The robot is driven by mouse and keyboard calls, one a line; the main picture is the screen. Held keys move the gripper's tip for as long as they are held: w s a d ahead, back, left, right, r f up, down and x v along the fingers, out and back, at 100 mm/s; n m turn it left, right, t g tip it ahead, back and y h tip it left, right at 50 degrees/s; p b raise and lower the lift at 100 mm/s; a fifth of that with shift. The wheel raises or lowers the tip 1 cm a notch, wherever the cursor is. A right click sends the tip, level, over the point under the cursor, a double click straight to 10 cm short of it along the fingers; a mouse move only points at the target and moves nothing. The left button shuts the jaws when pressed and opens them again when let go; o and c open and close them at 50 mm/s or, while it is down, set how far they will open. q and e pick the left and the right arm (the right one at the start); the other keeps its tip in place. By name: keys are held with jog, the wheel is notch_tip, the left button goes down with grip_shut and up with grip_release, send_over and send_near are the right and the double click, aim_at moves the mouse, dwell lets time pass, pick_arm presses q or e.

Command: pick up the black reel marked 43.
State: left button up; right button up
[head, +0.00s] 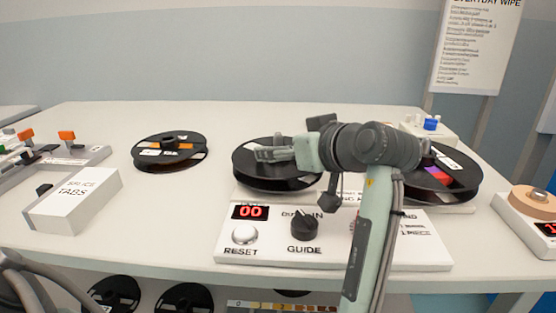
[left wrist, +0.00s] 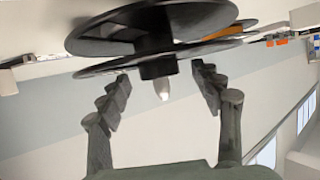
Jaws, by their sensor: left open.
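Which black reel is marked 43 cannot be read. In the head view a black reel (head: 250,178) sits on the middle station (head: 285,225). My left gripper (head: 264,154) is over that reel, near its hub. In the left wrist view the reel (left wrist: 95,40) is seen edge-on, its hub (left wrist: 158,68) and a pale spindle tip between the open fingers (left wrist: 164,88), with gaps on both sides. Another black reel (head: 143,152) with white and orange labels lies flat on the table to the left. My right gripper is not in view.
The middle station's red display reads 00, beside a RESET button and a GUIDE knob (head: 304,226). A splice tabs box (head: 75,200) stands left. At right, behind my arm, is a black reel (head: 462,182) with coloured parts. More reels (head: 184,298) are below the tabletop (head: 170,205).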

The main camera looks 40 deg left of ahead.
pick_arm(q)
grip_shut()
dwell(0.5)
jog(key=shift+r, duration=0.1)
